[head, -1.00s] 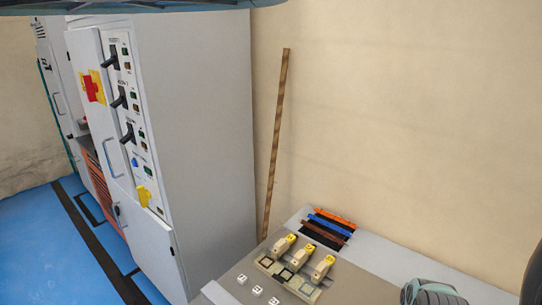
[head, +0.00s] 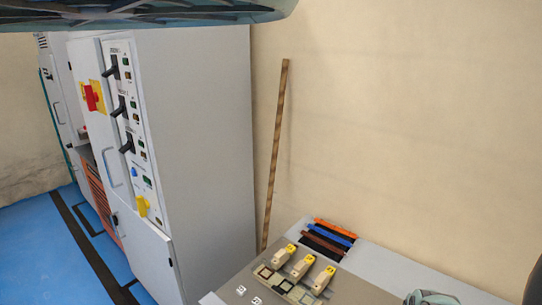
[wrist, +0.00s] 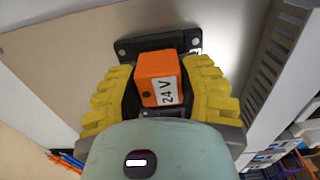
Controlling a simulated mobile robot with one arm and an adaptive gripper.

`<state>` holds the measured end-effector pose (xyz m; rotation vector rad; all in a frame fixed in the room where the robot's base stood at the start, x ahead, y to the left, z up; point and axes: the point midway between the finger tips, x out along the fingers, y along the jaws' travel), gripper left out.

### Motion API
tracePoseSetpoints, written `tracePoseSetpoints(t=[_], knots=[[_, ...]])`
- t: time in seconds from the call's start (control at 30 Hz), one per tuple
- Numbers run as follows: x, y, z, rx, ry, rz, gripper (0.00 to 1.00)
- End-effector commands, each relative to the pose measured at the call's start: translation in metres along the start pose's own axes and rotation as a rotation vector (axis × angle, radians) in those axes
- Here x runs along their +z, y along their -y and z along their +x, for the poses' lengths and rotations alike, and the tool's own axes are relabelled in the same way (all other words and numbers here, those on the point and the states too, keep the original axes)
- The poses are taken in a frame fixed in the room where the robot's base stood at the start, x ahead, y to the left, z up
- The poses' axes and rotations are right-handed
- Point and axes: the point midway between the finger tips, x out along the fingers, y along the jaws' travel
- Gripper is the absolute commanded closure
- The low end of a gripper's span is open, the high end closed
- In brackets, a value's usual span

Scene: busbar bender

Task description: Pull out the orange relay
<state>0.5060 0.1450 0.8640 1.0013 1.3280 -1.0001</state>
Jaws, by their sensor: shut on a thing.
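The orange relay (wrist: 160,77) shows in the wrist view, a small orange block with a white label reading "24 V". It sits at a dark socket (wrist: 130,46) on a pale panel. My gripper (wrist: 162,82) has a yellow ridged finger on each side of the relay and is shut on it. Whether the relay is still seated in the socket cannot be told. The relay does not show in the head view.
A grey cabinet (head: 205,150) with black switches stands at the left. A bench (head: 345,285) at the lower right carries several beige devices with yellow tops. A wooden stick (head: 277,150) leans on the wall. A grey slotted duct (wrist: 278,60) runs beside the relay.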

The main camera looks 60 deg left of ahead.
Motion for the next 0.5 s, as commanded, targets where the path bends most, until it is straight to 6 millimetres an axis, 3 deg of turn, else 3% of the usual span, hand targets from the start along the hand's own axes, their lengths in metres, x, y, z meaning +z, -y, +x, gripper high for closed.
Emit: tracePoseSetpoints(t=[0.2, 0.5], knots=[[0.0000, 0.0006, 0.0005, -0.002, 0.000, 0.000, 1.00], [0.0002, 0.0009, -0.0022, -0.003, 0.000, 0.000, 1.00]])
